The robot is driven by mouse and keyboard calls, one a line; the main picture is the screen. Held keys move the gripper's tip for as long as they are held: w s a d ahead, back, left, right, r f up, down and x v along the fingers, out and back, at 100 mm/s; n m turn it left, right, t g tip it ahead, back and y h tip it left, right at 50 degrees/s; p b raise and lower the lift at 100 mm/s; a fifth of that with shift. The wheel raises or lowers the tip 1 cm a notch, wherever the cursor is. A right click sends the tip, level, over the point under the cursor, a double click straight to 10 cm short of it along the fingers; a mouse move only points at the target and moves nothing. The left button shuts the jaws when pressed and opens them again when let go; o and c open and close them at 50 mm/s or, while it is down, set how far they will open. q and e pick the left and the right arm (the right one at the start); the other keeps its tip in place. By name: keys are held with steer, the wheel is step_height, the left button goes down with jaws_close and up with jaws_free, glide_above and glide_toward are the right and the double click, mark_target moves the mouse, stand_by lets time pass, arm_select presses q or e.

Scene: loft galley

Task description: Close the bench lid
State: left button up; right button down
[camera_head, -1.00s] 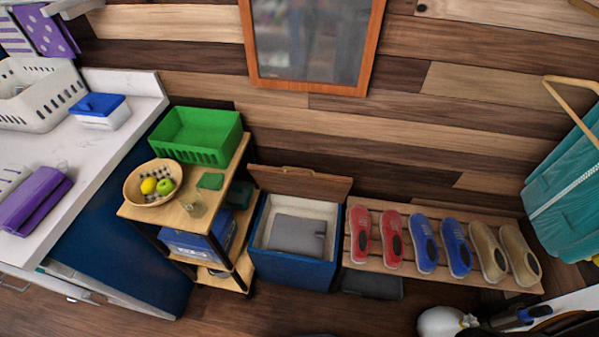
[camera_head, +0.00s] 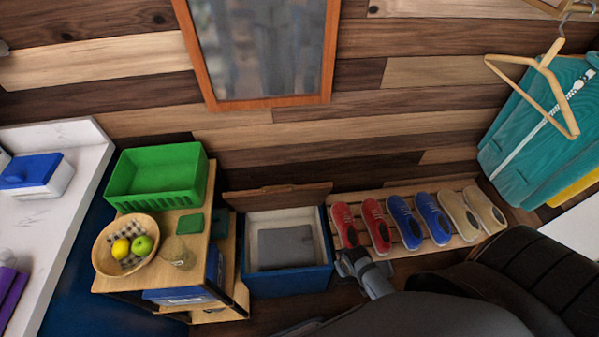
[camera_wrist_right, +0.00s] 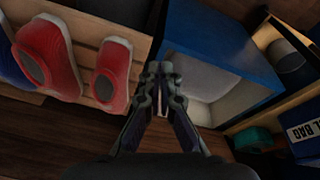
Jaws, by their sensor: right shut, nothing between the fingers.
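The blue bench (camera_head: 290,282) stands against the wood wall, and its blue side also shows in the right wrist view (camera_wrist_right: 222,40). Its wooden lid (camera_head: 278,196) is open, raised at the back edge. A grey folded item (camera_head: 286,247) lies inside the pale interior. My right gripper (camera_head: 352,262) is just right of the bench's front right corner, shut and empty, in front of the shoe rack. In the right wrist view its closed fingertips (camera_wrist_right: 160,72) appear beside the bench's edge; contact cannot be told. My left gripper is not in view.
A slatted rack (camera_head: 402,230) with red, blue and tan shoes stands right of the bench. A shelf cart (camera_head: 190,252) with a fruit bowl (camera_head: 103,262) and green basket (camera_head: 158,172) stands close on the left. A teal garment (camera_head: 530,135) hangs at right.

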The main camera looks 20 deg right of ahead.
steer(key=w+a+r+p, duration=0.1)
steer(key=w+r, duration=0.3)
steer(key=r, duration=0.6)
steer(key=w+a+r+p, duration=0.1)
steer(key=w+r, duration=0.3)
steer(key=r, duration=0.7)
steer(key=w+r+m+g, duration=0.15)
steer(key=w+r, duration=0.35)
steer(key=w, duration=0.6)
steer(key=w+r+m, duration=0.2)
steer(key=w+r, duration=0.2)
steer(key=w, duration=0.7)
steer(key=shift+y, duration=0.3)
steer(key=f, duration=0.3)
steer(key=s+f+p, duration=0.1)
steer(key=f, duration=0.3)
steer(key=s+a+f+p, duration=0.1)
steer(key=f, duration=0.2)
steer(key=shift+f, duration=0.4)
steer(key=shift+s+f+p, duration=0.1)
steer(key=shift+s+p, duration=0.2)
steer(key=shift+s, duration=0.05)
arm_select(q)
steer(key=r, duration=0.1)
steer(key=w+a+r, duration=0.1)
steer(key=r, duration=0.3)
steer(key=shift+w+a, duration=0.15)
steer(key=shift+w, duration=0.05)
arm_select(e)
steer(key=shift+f, duration=0.15)
